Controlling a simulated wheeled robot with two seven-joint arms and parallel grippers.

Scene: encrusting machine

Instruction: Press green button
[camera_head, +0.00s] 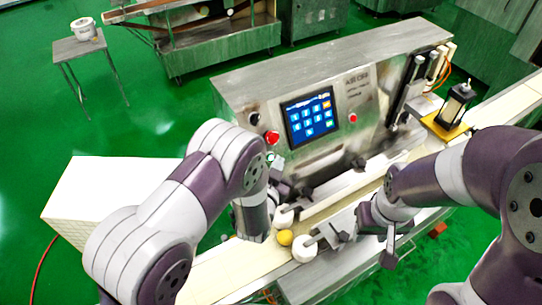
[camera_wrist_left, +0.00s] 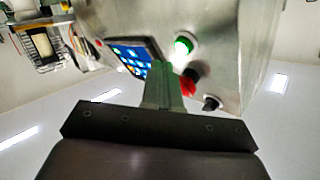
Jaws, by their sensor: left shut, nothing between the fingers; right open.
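The green button (camera_wrist_left: 183,45) glows on the metal front panel in the left wrist view, beside the blue touch screen. In the head view it shows only as a small pale green spot (camera_head: 270,157) below the red button, next to my left arm. My left gripper (camera_wrist_left: 163,66) is shut and empty. Its fingers point toward the panel, just left of and below the button in the wrist view; I cannot tell the remaining gap. In the head view my arm mostly hides this gripper. My right gripper (camera_head: 389,256) is open and empty, low in front of the conveyor.
The encrusting machine (camera_head: 230,95) carries a touch screen (camera_head: 309,117), a red button (camera_head: 272,138) and a black knob (camera_head: 254,119). A yellow ball (camera_head: 285,238) rests on the conveyor (camera_head: 215,272). A white box (camera_head: 105,190) stands at left.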

